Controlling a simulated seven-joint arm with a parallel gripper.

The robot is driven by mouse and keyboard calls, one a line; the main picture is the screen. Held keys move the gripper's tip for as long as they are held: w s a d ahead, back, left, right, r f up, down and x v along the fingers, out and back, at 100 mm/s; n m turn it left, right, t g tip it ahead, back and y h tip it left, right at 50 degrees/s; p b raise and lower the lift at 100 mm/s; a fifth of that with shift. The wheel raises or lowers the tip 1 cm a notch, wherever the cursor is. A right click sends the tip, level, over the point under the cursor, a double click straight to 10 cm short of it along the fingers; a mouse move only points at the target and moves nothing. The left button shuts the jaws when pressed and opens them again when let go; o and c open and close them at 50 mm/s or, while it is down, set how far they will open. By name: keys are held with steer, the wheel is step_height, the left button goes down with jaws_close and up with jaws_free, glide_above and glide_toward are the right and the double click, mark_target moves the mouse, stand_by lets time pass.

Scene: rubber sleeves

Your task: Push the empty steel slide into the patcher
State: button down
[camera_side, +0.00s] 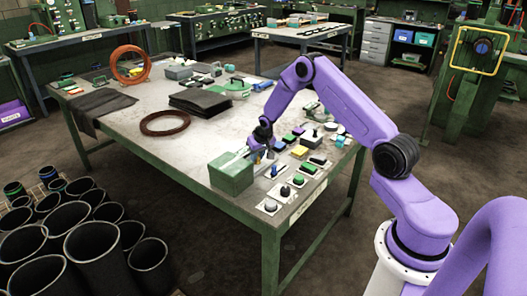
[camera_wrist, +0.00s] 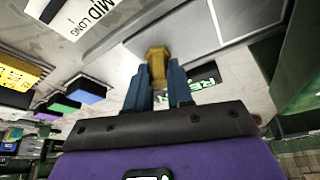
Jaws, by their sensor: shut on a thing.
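The patcher (camera_side: 231,173) is a green box near the front left corner of the workbench. The steel slide (camera_side: 243,153) is a flat grey piece sticking out of the patcher's side; it also shows as a bare grey plate (camera_wrist: 190,28) at the top of the wrist view. My gripper (camera_side: 259,145) is low over the bench beside the patcher. In the wrist view, my gripper's blue fingers (camera_wrist: 158,78) are shut on a brass-yellow knob (camera_wrist: 157,58) at the slide's edge. How far the slide reaches inside the patcher is hidden.
Buttons and coloured blocks (camera_side: 300,152) line the bench edge right of my gripper. A brown ring (camera_side: 165,123) and black sheets (camera_side: 200,102) lie further back. Black tubes (camera_side: 95,250) stand on the floor at left. The bench's (camera_side: 190,146) middle is clear.

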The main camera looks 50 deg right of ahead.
steer(key=shift+a, duration=0.45)
steer(key=c, duration=1)
jaws_free()
steer(key=v, duration=1.7)
steer(key=shift+s, duration=0.2)
steer(key=shift+d+r, duration=0.1)
